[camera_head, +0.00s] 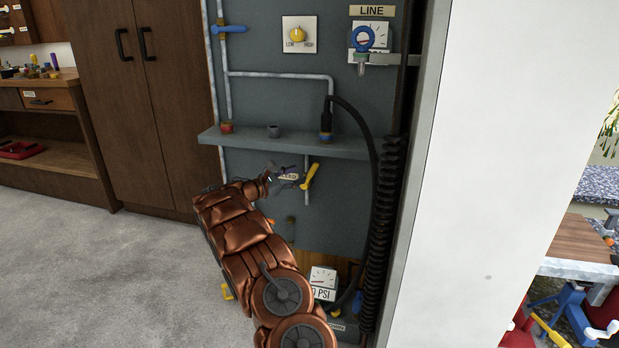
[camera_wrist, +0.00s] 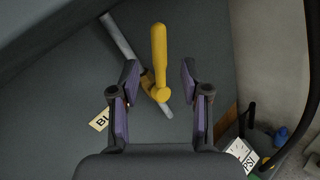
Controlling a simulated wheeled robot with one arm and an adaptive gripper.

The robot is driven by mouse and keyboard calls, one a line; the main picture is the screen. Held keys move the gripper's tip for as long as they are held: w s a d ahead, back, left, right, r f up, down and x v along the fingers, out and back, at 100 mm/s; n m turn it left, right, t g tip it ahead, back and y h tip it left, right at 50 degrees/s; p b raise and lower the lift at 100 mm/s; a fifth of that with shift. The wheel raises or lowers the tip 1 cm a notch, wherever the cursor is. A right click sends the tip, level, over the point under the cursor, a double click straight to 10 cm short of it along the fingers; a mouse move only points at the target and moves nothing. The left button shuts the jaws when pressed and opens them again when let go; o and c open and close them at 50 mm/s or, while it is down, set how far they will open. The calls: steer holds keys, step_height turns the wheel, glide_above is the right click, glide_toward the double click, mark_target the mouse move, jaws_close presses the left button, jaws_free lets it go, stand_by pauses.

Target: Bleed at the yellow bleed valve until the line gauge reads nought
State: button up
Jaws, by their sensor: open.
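The yellow bleed valve (camera_head: 310,176) is a lever on a thin grey pipe below the shelf on the grey panel. In the wrist view its yellow handle (camera_wrist: 159,60) stands between my open fingers, slanting across the pipe's line, with its hub lower down. My gripper (camera_head: 282,176) is open just left of the valve in the head view. In the wrist view my gripper (camera_wrist: 158,82) has a finger on each side of the handle, with gaps on both sides. The line gauge (camera_head: 372,36) is under the LINE label; a blue ring covers much of its dial, so its reading cannot be told.
The grey shelf (camera_head: 290,143) juts out above the valve. A black hose (camera_head: 372,150) and coiled hose (camera_head: 388,230) hang to the right. A PSI gauge (camera_head: 322,280) sits low by the floor. A blue-handled valve (camera_head: 229,29) is at upper left. Open floor lies left.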

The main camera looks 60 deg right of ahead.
mark_target(311, 171)
steer(key=x, duration=0.2)
steer(key=b+x, duration=0.1)
steer(key=x, duration=0.3)
steer(key=shift+d+f, duration=0.35)
steer(key=shift+b+x, duration=0.4)
steer(key=shift+x, duration=0.4)
steer(key=shift+r, duration=0.2)
jaws_close()
